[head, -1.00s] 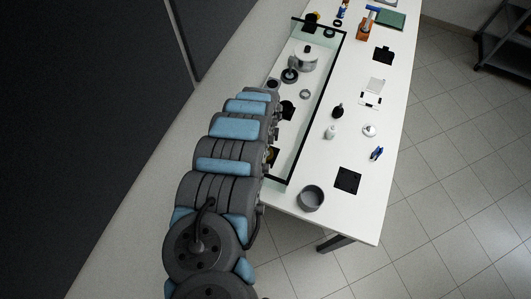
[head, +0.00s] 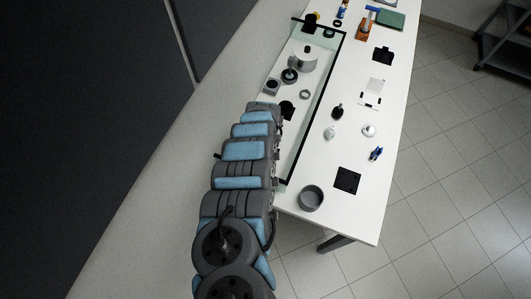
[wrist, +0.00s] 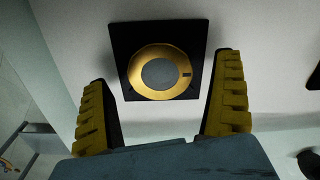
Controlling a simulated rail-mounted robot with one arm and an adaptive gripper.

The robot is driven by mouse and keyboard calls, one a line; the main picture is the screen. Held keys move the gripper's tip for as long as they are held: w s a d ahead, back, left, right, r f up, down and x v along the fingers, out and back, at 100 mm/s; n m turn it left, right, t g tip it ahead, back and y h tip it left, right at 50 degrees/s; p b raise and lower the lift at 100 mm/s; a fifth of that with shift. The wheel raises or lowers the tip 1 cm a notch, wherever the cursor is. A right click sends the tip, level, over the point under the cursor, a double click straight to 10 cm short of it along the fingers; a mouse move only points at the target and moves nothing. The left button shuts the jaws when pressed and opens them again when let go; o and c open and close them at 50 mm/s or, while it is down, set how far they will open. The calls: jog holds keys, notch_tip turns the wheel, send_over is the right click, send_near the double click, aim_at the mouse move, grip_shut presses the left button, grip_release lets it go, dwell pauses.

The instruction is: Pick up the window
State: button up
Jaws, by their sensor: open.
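In the wrist view a black square plate (wrist: 122,38) lies on a pale surface, with a gold ring (wrist: 147,54) on it. A grey round disc (wrist: 160,74) fills the ring; it may be the window, but I cannot tell for sure. My gripper (wrist: 161,80) is open and empty. Its two yellow ribbed fingers stand apart, left and right of the plate's lower part, with gaps visible on both sides. In the head view my arm hides this plate, and my fingers cannot be made out.
In the head view a black-framed glass enclosure (head: 318,105) runs along the white table (head: 376,205). Inside stand a silver cylinder (head: 303,60) and a dark round mount (head: 290,76). A grey bowl (head: 311,198) and a black square plate (head: 347,180) stand outside, near the table's front.

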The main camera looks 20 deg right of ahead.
jog(key=shift+w+f, duration=0.1)
jog(key=shift+f, duration=0.2)
jog(key=c, duration=1.3)
jog(key=shift+r, duration=0.55)
notch_tip(320, 180, up, 2)
jog(key=shift+a+r, duration=0.1)
jog(key=shift+r, duration=0.15)
jog(key=s+a+r+p, duration=0.1)
jog(key=s+r+p, duration=0.2)
jog(key=s+p, duration=0.1)
jog(key=s+a+r+p, duration=0.2)
jog(key=s+r+p, duration=0.1)
jog(key=s+p, duration=0.1)
jog(key=s+a+r+p, duration=0.1)
jog(key=s+r+p, duration=0.2)
jog(key=s+p, duration=0.1)
jog(key=shift+s+a+r, duration=0.15)
jog(key=shift+s+a, duration=0.2)
jog(key=shift+s, duration=0.15)
